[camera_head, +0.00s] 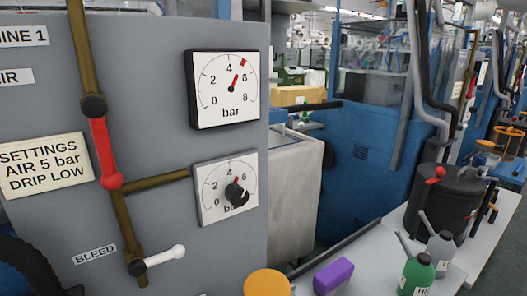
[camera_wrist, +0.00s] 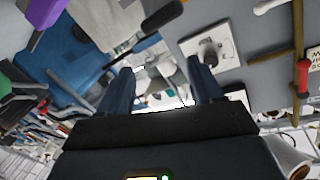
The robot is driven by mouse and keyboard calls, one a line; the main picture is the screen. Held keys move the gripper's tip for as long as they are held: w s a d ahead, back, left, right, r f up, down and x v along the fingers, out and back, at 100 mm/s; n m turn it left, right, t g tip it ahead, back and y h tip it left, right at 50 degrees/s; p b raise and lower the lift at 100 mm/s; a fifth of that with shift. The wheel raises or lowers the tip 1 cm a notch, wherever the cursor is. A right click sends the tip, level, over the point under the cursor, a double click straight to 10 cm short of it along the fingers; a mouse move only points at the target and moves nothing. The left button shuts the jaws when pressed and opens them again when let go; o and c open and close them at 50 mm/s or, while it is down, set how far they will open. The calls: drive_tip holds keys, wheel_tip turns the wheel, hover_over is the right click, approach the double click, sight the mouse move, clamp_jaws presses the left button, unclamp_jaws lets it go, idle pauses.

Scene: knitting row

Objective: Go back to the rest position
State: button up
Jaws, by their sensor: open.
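My gripper (camera_wrist: 160,82) shows in the wrist view with its two dark fingers apart and nothing visible between them. In the wrist view, the grey machine panel is turned round, with the knob dial (camera_wrist: 207,48) just beyond the right finger. I cannot make out my gripper in the head view. The head view shows the grey panel (camera_head: 150,85) with an upper pressure gauge (camera_head: 225,112), its needle pointing up and right between 4 and 6. Below it is the lower dial with a black knob (camera_head: 236,193).
A red-handled lever (camera_head: 103,150) lies along the brass pipe; a white bleed lever (camera_head: 165,257) points right. A purple block (camera_head: 333,276), orange disc (camera_head: 267,283), green bottle (camera_head: 416,274), grey bottle (camera_head: 440,249) and black pot (camera_head: 438,200) stand at lower right. A grey bin (camera_head: 294,195) is beside the panel.

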drive_tip(key=s+d+f+m+h, duration=0.1)
drive_tip(key=s+d+f+h, duration=0.2)
drive_tip(key=s, duration=0.5)
drive_tip(key=s+d+f+h, duration=0.1)
drive_tip(key=s+d+f, duration=0.2)
drive_tip(key=s+d, duration=0.3)
drive_tip(key=s+d+r+h, duration=0.1)
drive_tip(key=s, duration=0.7)
drive_tip(key=s+d+r+n+g, duration=0.1)
drive_tip(key=s+d+r, duration=0.1)
drive_tip(key=s, duration=0.7)
drive_tip(key=shift+d+r+h, duration=0.2)
drive_tip(key=shift+d+h, duration=0.05)
drive_tip(key=shift+h, duration=0.15)
